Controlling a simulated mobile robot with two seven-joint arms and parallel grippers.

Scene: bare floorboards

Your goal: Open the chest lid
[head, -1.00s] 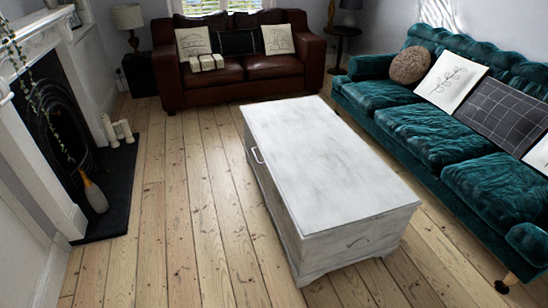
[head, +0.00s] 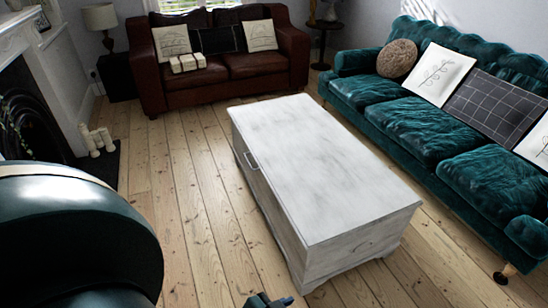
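The white, worn wooden chest (head: 318,165) stands on the floorboards in the middle of the head view. Its flat lid is down and shut. A pale bar handle (head: 250,160) is on its long left side. My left arm comes in large at the lower left. A small dark tip, apparently of my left gripper (head: 268,301), shows at the bottom edge, near the chest's front lower corner and seemingly apart from it. Most of that gripper is cut off, so its opening cannot be seen. My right gripper is not in view.
A teal sofa (head: 430,130) runs along the chest's right side, with a narrow floor gap. A brown leather sofa (head: 225,68) stands behind. The fireplace (head: 35,110) and candles (head: 97,139) are at the left. Floorboards left of the chest (head: 190,200) are clear.

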